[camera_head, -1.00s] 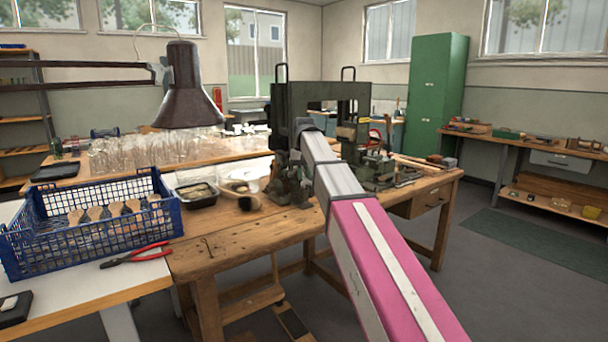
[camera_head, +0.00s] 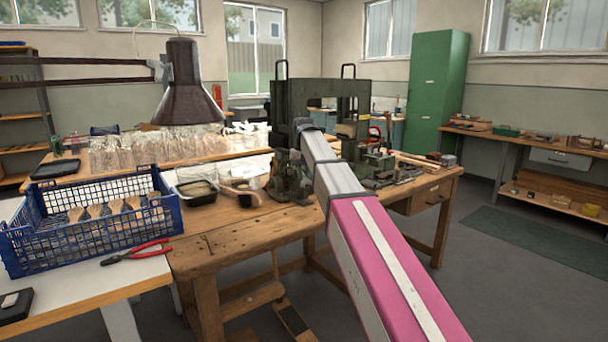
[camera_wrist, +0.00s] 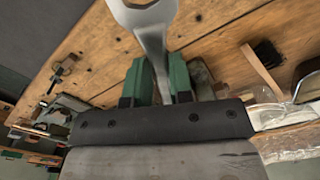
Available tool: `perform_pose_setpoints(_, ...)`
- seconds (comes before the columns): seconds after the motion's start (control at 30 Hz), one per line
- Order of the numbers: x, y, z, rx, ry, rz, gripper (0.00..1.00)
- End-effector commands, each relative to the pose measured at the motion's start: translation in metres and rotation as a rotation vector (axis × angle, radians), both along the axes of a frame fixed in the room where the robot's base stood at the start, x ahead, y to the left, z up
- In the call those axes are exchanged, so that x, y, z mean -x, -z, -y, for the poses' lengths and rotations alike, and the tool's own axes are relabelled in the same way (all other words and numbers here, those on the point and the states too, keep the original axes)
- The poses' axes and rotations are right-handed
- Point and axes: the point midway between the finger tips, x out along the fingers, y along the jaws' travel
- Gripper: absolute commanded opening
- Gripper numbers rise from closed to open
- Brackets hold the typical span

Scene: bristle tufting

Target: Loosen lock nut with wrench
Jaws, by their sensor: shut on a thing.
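In the wrist view my gripper (camera_wrist: 163,85) has green fingers, shut on a grey metal wrench (camera_wrist: 155,45). The wrench points away from the fingers, and its wide head reaches the top edge, where it is partly cut off. In the head view my arm hides the gripper and wrench. There the arm reaches toward the dark green metal machine (camera_head: 355,100) on the wooden workbench (camera_head: 240,232). I cannot make out the lock nut in either view, nor whether the wrench touches anything.
A blue crate (camera_head: 95,240) of brushes and red-handled pliers (camera_head: 140,251) are at the left. A black tray (camera_head: 197,193) and a brush (camera_head: 243,194) lie left of the machine. A lamp (camera_head: 188,95) hangs over the bench. The bench's front left is mostly clear.

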Motion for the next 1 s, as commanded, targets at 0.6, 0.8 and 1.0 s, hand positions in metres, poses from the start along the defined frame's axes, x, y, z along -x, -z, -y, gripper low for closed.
perform_pose_setpoints(0.6, -0.003, 0.0, 0.014, 0.0, -0.11, 0.0, 0.0)
perform_pose_setpoints(0.8, -0.006, 0.0, 0.021, 0.0, -0.161, 0.0, 0.0)
perform_pose_setpoints(1.0, -0.007, 0.0, 0.027, 0.0, -0.205, 0.0, 0.0)
